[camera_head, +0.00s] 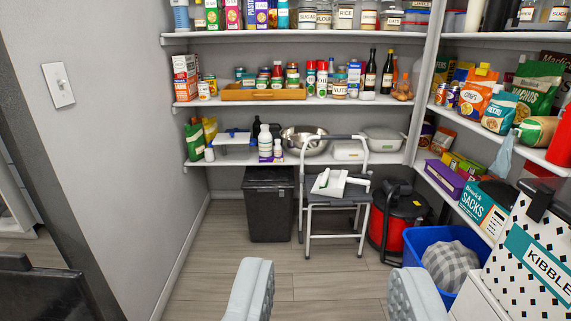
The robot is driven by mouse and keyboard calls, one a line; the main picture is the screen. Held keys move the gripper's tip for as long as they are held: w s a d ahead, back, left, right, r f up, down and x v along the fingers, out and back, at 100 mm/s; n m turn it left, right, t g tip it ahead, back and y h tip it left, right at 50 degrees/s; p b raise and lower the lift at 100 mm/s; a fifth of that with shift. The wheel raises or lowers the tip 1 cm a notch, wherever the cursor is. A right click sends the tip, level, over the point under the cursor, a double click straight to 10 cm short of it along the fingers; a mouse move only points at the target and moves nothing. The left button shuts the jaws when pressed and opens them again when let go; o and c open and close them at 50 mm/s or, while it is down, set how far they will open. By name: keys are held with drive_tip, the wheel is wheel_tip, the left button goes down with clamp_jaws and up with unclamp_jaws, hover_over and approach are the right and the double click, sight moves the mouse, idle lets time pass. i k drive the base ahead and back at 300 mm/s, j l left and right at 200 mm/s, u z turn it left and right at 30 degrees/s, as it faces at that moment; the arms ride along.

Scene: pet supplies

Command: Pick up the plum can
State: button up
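I cannot single out the plum can for certain. Two small dark purple-and-red cans (446,95) stand on the middle shelf of the right wall, left of the orange snack bag; their labels are too small to read. Another small pale can (204,91) stands at the left end of the back middle shelf. My gripper (328,270) shows at the bottom of the picture, its two pale grey fingers wide apart. Only floor shows between them, and it is far from the shelves.
A blue basket (421,243) and the kibble container (535,245) stand at right. The near floor is clear.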

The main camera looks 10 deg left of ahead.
sight(203, 87)
drive_tip(key=i+u, duration=0.15)
drive_tip(key=i, duration=0.7)
drive_tip(key=i+u, duration=0.15)
drive_tip(key=i, duration=0.7)
drive_tip(key=i+j+u, duration=0.1)
drive_tip(key=i+u, duration=0.35)
drive_tip(key=i, duration=0.4)
drive_tip(key=i+l+u, duration=0.2)
drive_tip(key=i+u, duration=0.2)
drive_tip(key=i, duration=0.45)
drive_tip(key=i+z, duration=0.35)
drive_tip(key=k+j, duration=0.05)
drive_tip(key=k, duration=0.05)
